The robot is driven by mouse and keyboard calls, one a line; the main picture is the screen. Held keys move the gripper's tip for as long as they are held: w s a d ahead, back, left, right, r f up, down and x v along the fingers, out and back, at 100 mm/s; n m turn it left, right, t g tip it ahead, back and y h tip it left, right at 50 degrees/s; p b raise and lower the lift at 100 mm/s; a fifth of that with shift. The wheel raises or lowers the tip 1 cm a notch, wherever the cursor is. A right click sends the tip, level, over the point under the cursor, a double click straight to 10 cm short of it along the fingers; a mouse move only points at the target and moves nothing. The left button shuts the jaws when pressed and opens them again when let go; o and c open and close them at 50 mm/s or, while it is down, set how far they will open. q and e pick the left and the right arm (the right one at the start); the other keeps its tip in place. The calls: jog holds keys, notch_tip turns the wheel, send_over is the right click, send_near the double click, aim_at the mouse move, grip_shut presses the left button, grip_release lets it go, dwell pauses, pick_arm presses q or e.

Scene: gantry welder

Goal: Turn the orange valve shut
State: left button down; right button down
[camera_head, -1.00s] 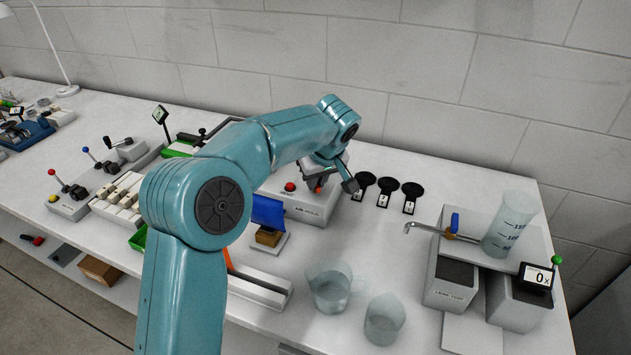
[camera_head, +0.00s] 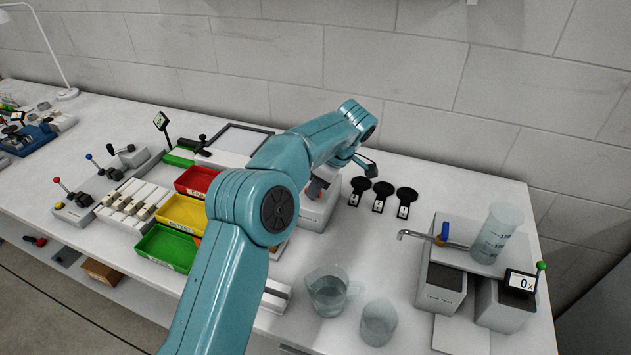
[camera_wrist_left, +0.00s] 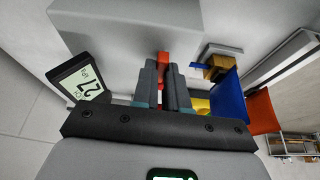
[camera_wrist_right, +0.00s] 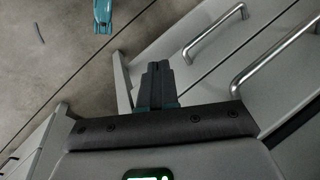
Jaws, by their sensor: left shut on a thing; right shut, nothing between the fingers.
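The orange-red valve handle (camera_wrist_left: 164,61) shows between the fingertips of my left gripper (camera_wrist_left: 163,70) in the left wrist view, and that gripper is shut on it. The handle sits against a pale grey box (camera_wrist_left: 130,20). In the head view my left gripper (camera_head: 318,186) is at this box (camera_head: 318,212), low over the bench, partly hidden by my arm. A small display (camera_wrist_left: 82,85) reading 27 kPa is beside the gripper. My right gripper (camera_wrist_right: 157,70) is shut and empty in the right wrist view, away from the bench top.
Red, yellow and green trays (camera_head: 165,248) stand left of my left arm. Two clear beakers (camera_head: 328,291) are in front, with black round paddles (camera_head: 381,192) behind. A tap (camera_head: 425,237) stands right. Drawer handles (camera_wrist_right: 284,49) lie near my right gripper.

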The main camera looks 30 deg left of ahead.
pick_arm(q)
jog(key=shift+w+r+n, duration=0.1)
jog(key=shift+r+n, duration=0.1)
jog(key=shift+n, duration=0.1)
jog(key=c, duration=1.2)
grip_release()
jog(key=shift+d, duration=0.15)
jog(key=shift+o, duration=0.2)
jog(key=shift+f, duration=0.1)
jog(key=p+v, duration=0.8)
jog(key=v, duration=0.8)
jog(key=shift+r, duration=0.2)
